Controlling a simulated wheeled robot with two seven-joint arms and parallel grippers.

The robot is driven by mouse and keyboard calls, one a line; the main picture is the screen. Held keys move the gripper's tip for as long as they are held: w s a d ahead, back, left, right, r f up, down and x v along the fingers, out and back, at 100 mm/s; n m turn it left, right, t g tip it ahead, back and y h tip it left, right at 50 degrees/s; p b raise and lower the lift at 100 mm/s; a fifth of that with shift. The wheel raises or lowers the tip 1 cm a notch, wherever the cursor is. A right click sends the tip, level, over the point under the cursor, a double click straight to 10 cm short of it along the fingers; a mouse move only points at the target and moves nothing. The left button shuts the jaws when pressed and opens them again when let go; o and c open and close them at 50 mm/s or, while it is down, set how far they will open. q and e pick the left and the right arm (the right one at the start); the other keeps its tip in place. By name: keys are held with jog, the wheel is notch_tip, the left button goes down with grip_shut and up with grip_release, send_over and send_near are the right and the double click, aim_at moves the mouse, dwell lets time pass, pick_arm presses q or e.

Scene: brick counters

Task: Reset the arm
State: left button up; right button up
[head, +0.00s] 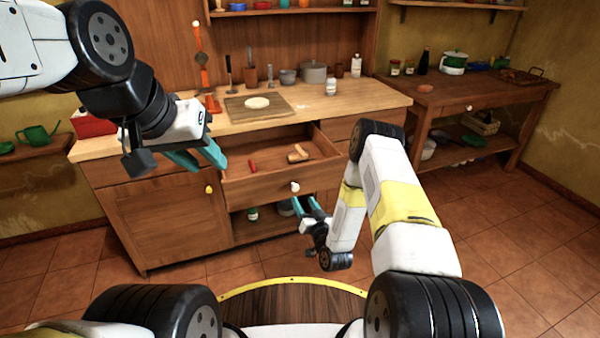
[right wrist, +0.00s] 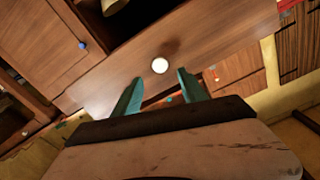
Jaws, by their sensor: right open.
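My left gripper (head: 211,168) hangs at the upper left, above the left side of the open drawer (head: 262,187). Its two teal fingers look apart, with nothing seen between them. My right gripper (head: 305,200) is low in front of the drawer, below its white knob (head: 295,187). In the right wrist view the right gripper (right wrist: 160,80) is open and empty, and the knob (right wrist: 160,65) shows ahead between its fingertips. I see no contact with the knob. The right arm is folded at the right of the head view.
The drawer holds a red item (head: 252,166) and a wooden item (head: 298,153). The counter (head: 360,103) carries a cutting board (head: 277,112) with pale dough, pots and utensils. A second table (head: 480,93) stands at the right. The tiled floor (head: 500,240) is clear at right.

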jog(key=w+d+r+n+g+h, duration=0.1)
jog(key=w+d+r+g, duration=0.15)
jog(key=r, duration=0.85)
jog(key=w+d+r+n+g+h, duration=0.1)
jog(key=w+d+r+g, duration=0.15)
jog(key=r, duration=0.85)
jog(key=s+d+r+g+h, duration=0.2)
jog(key=s+d+r, duration=0.1)
jog(key=s+r, duration=0.7)
jog(key=s+r+g, duration=0.2)
jog(key=s+r, duration=0.2)
jog(key=s, duration=1)
jog(key=s+d+r+m+g, duration=0.1)
jog(key=s+r, duration=0.3)
jog(key=s, duration=0.9)
jog(key=shift+s+d+g+y, duration=0.2)
jog(key=shift+s+g+y, duration=0.1)
jog(key=shift+s+g, duration=0.15)
